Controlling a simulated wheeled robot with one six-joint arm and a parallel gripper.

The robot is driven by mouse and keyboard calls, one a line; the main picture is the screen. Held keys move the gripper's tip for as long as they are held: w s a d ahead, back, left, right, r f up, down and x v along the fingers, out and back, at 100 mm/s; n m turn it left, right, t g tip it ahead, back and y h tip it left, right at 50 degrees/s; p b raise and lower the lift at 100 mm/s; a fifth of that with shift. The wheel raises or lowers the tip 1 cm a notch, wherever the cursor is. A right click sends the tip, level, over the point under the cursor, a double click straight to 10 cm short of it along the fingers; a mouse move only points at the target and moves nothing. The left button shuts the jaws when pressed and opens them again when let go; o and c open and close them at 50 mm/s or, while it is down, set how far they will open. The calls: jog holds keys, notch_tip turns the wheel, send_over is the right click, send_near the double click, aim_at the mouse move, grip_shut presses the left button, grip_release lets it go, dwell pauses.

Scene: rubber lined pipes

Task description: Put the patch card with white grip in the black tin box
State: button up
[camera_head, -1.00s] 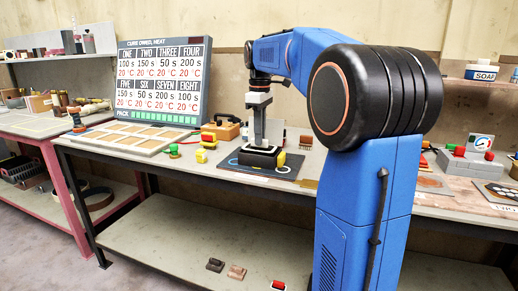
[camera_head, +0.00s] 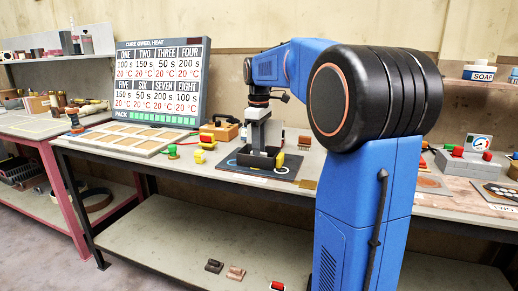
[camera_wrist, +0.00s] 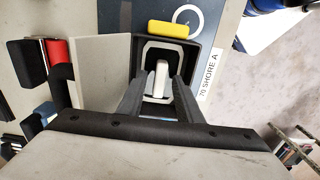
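The black tin box (camera_head: 243,160) stands open on a dark mat at the front of the bench. In the wrist view, its dark rim (camera_wrist: 205,62) surrounds the patch card (camera_wrist: 151,48), a dark card with a pale outline, lying inside. The card's white grip (camera_wrist: 162,80) stands up from it. My gripper (camera_head: 257,146) points straight down into the box. In the wrist view, my gripper's fingers (camera_wrist: 162,84) are on either side of the white grip, with a visible gap on both sides. The card's lower part is hidden by the fingers.
A yellow block (camera_head: 280,160) is close beside the box. A pale upright panel (camera_wrist: 100,72) stands against its other side. Yellow and green items (camera_head: 173,151) and a sectioned tray (camera_head: 130,138) lie to the left. The mat's front corner is free.

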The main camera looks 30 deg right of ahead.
notch_tip(320, 180, up, 12)
jog(key=shift+r, duration=0.15)
dwell(0.6)
jog(key=s+a+f+m+t, duration=0.1)
jog(key=s+a+f+m, duration=0.1)
jog(key=s+a+f, duration=0.3)
jog(key=s+a+f+m+t, duration=0.2)
jog(key=s+a+f, duration=0.3)
jog(key=s+f, duration=0.8)
jog(key=s+a+f+m+t, duration=0.1)
jog(key=s+a+f+m, duration=0.2)
jog(key=s+f, duration=0.7)
jog(key=s+a, duration=0.2)
jog(key=shift+a+m+t, duration=0.3)
jog(key=shift+a+t, duration=0.1)
jog(key=shift+s+r, duration=0.1)
